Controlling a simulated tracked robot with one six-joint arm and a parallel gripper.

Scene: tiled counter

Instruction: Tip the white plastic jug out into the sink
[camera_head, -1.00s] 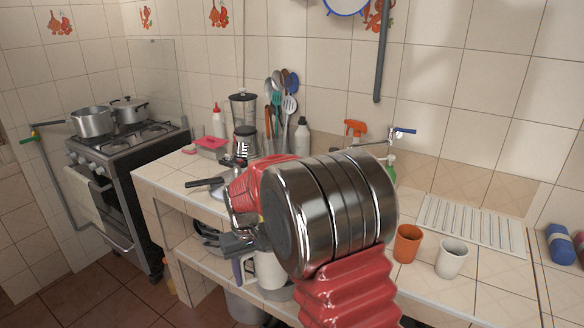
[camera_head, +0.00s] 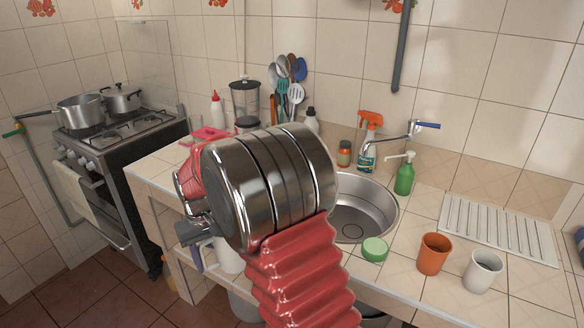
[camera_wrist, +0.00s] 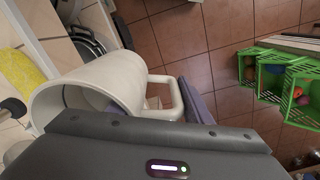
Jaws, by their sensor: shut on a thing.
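The white plastic jug (camera_wrist: 92,84) fills the left of the wrist view, with its open mouth toward the left and its handle (camera_wrist: 176,100) on the right. My gripper (camera_wrist: 180,104) is shut on the jug at its handle side. In the head view the jug (camera_head: 230,259) is mostly hidden behind my arm, in front of the counter's front edge. My gripper (camera_head: 190,232) shows only in part there. The round steel sink (camera_head: 382,212) lies to the right of the jug, partly covered by my arm. The jug's contents cannot be made out clearly.
An orange cup (camera_head: 434,254), a white cup (camera_head: 482,271) and a green round thing (camera_head: 374,249) stand near the sink. A green soap bottle (camera_head: 404,178) and the tap (camera_head: 400,136) are behind it. Green crates (camera_wrist: 262,75) stand on the floor.

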